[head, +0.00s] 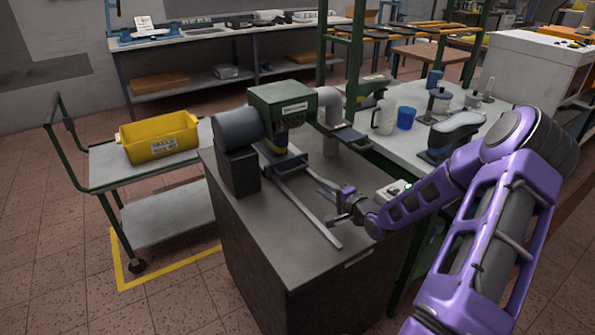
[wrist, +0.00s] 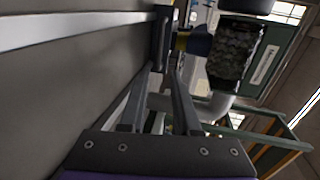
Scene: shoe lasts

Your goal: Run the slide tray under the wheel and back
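The bench machine has a green housing (head: 283,98). Its rough grey wheel (wrist: 234,52) shows in the wrist view and is mostly hidden in the head view. The slide tray (head: 284,161), dark with a blue part, sits on the rails at the machine end, below the housing; its dark end also shows in the wrist view (wrist: 163,38). Something blue and yellow stands on it, close to the wheel. My gripper (head: 328,204) is over the near part of the rails, pointing at the tray. In the wrist view its two fingers (wrist: 163,70) are apart, with no object clearly held between them.
A pale rail (head: 315,222) runs toward the cabinet's front edge. A trolley with a yellow bin (head: 158,137) stands left. The bench at right holds a white jug (head: 383,117), a blue cup (head: 405,118) and a dark shoe last (head: 452,136).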

